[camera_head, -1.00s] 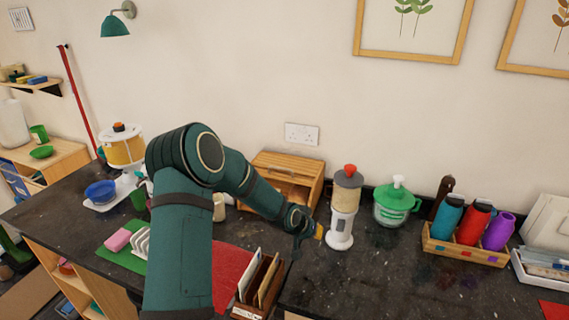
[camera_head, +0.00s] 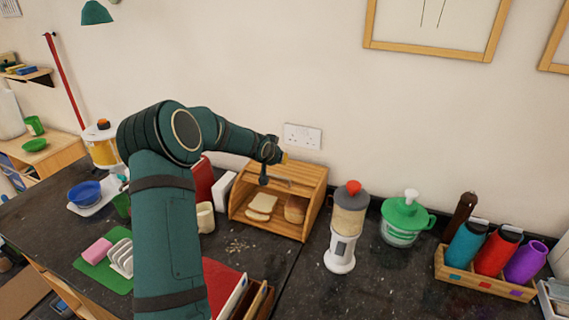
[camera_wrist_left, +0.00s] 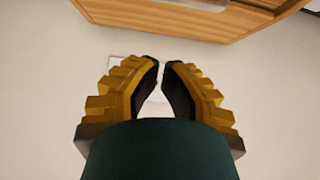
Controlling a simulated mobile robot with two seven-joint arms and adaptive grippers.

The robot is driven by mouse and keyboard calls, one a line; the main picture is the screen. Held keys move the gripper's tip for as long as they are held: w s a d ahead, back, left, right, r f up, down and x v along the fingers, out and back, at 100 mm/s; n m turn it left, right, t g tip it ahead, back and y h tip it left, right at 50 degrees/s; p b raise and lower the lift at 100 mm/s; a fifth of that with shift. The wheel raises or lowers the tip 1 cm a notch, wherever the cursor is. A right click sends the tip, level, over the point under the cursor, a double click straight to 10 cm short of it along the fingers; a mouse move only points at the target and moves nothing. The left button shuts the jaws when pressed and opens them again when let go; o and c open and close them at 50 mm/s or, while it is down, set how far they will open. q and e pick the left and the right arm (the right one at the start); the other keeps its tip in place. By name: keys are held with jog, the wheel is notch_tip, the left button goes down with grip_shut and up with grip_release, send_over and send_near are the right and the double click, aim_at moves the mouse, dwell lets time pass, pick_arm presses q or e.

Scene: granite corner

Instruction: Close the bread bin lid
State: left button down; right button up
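The wooden bread bin (camera_head: 313,206) stands against the back wall in the head view. Its front is open, showing bread slices (camera_head: 262,205) and a brown loaf (camera_head: 295,210) inside. The slatted lid (camera_head: 307,174) is up at the top of the bin. My left gripper (camera_head: 284,158) is at the bin's upper back edge, near the wall; contact cannot be told. In the left wrist view, its yellow fingers (camera_wrist_left: 161,68) nearly meet at the tips with nothing between them. A wooden part of the bin (camera_wrist_left: 235,20) shows beyond them. My right gripper is not in view.
A white dispenser with a red top (camera_head: 345,228) stands just right of the bin, with a green-lidded jar (camera_head: 404,218) beyond. A cream mug (camera_head: 205,217) and a red upright item (camera_head: 201,180) stand left.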

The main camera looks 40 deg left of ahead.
pick_arm(q)
send_over(282, 181)
jog(key=w, duration=0.2)
jog(key=f, duration=0.4)
jog(key=shift+s+a+f, duration=0.2)
jog(key=shift+a+f, duration=0.1)
jog(key=shift+a, duration=0.05)
jog(key=shift+x, duration=1.15)
jog(key=shift+s+d+f, duration=0.1)
jog(key=shift+s+d, duration=0.05)
jog(key=shift+s, duration=0.4)
jog(key=shift+s+d, duration=0.1)
jog(key=shift+s, duration=0.35)
jog(key=shift+s+d+f+b, duration=0.15)
jog(key=shift+s+b, duration=0.05)
jog(key=shift+s, duration=0.2)
jog(key=shift+s+d+f+b, duration=0.1)
jog(key=shift+s+d+b, duration=0.05)
jog(key=shift+s, duration=0.25)
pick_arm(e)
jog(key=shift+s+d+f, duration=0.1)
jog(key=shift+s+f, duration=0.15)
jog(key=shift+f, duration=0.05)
pick_arm(q)
jog(key=shift+s, duration=0.1)
